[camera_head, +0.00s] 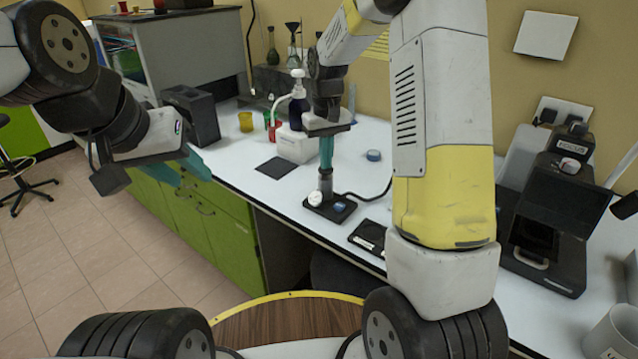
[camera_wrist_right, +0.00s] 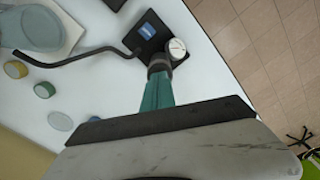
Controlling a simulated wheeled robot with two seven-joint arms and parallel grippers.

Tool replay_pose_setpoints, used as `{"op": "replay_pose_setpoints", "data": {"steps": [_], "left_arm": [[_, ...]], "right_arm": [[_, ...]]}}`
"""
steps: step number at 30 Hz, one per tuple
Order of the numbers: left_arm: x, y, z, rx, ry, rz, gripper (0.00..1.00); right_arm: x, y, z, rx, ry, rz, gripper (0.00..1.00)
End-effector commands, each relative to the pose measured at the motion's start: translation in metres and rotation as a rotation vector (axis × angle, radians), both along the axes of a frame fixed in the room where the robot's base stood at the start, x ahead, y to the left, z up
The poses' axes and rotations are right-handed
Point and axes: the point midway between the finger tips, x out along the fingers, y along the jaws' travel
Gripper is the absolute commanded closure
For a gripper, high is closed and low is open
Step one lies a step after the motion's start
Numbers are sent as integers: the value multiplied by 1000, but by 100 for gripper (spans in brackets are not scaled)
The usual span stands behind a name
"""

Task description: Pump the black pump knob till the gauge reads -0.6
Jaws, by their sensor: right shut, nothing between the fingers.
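The pump has a black base (camera_head: 331,208) on the white table, with a white round gauge (camera_head: 315,198) at its left side. In the right wrist view the gauge (camera_wrist_right: 177,48) has a white dial, too small to read. My right gripper (camera_head: 325,170) points down over the pump, its teal fingers shut and empty. The black pump knob (camera_wrist_right: 158,68) is right at its fingertips; I cannot tell whether they touch. A dark hose (camera_wrist_right: 85,60) runs from the pump. My left gripper (camera_head: 182,174) is open and empty, off the table's front edge.
A black instrument (camera_head: 540,225) is on the right. The table's front edge is close to the pump.

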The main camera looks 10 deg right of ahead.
Motion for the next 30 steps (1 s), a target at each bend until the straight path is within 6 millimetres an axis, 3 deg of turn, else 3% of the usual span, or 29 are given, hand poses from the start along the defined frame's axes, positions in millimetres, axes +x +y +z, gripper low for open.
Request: {"op": "replay_pose_setpoints", "data": {"steps": [10,24,30], "left_arm": [[0,0,0,0,0,0,62],[0,0,0,0,0,0,62],[0,0,0,0,0,0,62]], "right_arm": [[0,0,-1,-1,2,0,100],[0,0,30,0,-1,0,100],[0,0,34,0,1,0,100]]}}
